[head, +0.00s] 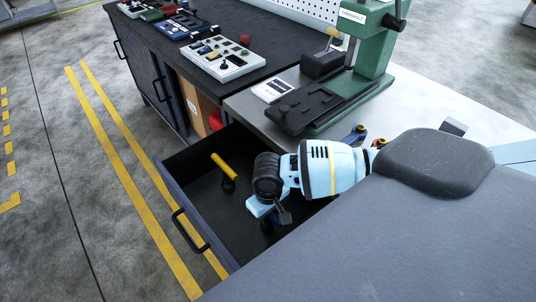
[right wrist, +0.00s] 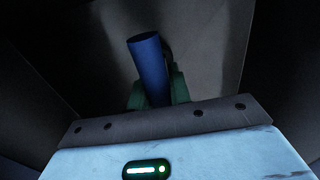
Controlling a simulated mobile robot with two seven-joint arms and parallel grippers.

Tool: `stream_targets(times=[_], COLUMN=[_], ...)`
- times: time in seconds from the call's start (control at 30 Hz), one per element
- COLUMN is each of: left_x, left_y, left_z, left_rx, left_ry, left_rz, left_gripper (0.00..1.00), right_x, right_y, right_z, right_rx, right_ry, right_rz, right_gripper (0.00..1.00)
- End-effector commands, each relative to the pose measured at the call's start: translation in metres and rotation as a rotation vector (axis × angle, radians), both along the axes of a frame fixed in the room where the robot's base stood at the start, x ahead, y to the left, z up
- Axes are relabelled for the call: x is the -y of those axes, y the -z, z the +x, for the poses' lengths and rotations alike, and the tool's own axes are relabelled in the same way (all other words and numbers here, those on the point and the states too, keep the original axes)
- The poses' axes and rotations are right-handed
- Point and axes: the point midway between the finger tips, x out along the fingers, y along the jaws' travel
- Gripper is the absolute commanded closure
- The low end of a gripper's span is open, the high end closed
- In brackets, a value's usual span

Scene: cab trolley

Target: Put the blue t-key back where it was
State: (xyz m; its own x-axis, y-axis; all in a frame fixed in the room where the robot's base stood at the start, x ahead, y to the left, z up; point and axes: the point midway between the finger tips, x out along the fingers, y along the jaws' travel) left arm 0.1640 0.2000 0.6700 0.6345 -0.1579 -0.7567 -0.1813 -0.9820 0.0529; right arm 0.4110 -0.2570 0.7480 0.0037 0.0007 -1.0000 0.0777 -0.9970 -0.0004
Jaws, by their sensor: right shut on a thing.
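The blue t-key shows its round blue handle (right wrist: 148,62) in the right wrist view, standing up between my right gripper's two green fingers (right wrist: 151,92). In the head view, my right gripper (head: 276,217) reaches down into the open drawer, with a bit of the blue handle (head: 266,225) showing beside it. The gripper is shut on the t-key. The key's lower part is hidden, so I cannot tell whether it touches the drawer floor. My left gripper is not in view.
The open drawer (head: 187,238) has a dark floor and front handle. Above are the bench with a green press (head: 372,45) and a grey control box (head: 221,58). Blue-handled tools (head: 355,134) lie on the bench edge.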

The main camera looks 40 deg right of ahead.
Motion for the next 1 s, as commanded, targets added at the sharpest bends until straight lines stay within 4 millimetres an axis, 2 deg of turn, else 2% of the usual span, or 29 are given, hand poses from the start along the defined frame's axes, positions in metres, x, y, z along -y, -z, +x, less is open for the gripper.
stream_targets(times=[0.1, 0.13, 0.3, 0.67, 0.77, 1.0], left_x=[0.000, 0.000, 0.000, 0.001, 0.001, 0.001], left_y=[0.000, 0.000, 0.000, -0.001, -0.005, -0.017], left_z=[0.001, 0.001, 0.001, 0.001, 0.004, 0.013], left_rx=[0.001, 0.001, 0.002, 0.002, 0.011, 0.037], left_ry=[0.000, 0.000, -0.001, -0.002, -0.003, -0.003], left_rz=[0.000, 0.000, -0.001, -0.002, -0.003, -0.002], left_gripper=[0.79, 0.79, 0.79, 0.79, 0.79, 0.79], right_x=[0.000, 0.000, 0.000, 0.000, 0.000, 0.000], right_y=[0.003, 0.003, 0.003, -0.003, -0.016, -0.065], right_z=[0.000, 0.000, 0.000, 0.000, 0.001, 0.001], right_rx=[0.000, -0.001, -0.001, 0.001, 0.002, 0.006], right_ry=[0.000, 0.000, 0.000, 0.000, 0.000, -0.001], right_rz=[0.001, 0.000, 0.000, 0.000, 0.000, 0.001], right_gripper=[1.00, 0.78, 0.59, 0.59, 0.59, 0.59])
